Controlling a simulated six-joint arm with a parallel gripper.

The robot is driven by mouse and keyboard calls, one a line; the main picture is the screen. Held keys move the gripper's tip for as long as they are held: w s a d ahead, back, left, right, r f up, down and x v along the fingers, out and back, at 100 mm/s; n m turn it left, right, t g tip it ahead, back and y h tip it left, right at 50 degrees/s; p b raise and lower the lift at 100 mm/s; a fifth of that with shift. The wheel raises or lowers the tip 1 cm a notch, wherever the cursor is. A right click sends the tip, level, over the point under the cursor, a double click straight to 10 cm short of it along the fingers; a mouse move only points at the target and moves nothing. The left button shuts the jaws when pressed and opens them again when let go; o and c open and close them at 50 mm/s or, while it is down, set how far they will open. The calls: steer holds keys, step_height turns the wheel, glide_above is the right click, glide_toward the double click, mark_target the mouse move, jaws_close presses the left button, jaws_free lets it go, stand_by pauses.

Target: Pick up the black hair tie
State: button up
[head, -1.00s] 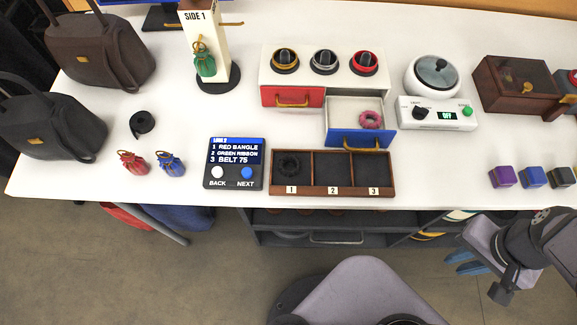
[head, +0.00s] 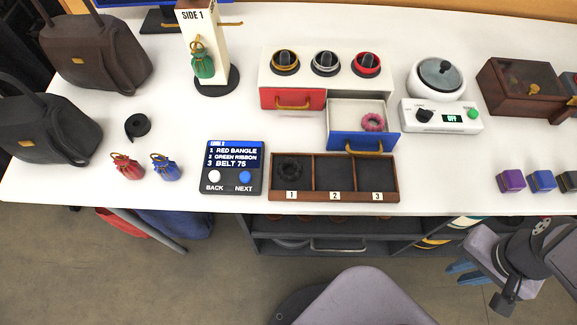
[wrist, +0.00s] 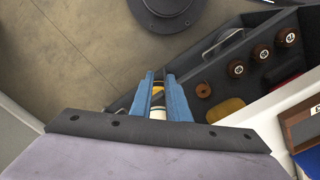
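The black hair tie (head: 290,169) is a dark ring lying in compartment 1 of the wooden tray (head: 333,197) at the table's front edge. It is hard to make out against the dark lining. My gripper (head: 462,272) is low at the right in the head view, in front of the table edge and well away from the tie. In the wrist view, its blue fingers (wrist: 158,95) stand a little apart with nothing held between them. The tie cannot be made out in the wrist view.
A blue drawer (head: 361,142) stands open behind the tray with a pink hair tie (head: 373,122) in it. A display panel (head: 233,167) is left of the tray. Small purple (head: 511,181) and blue (head: 541,181) boxes stand at the right.

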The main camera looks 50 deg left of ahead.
steer(key=o, duration=0.8)
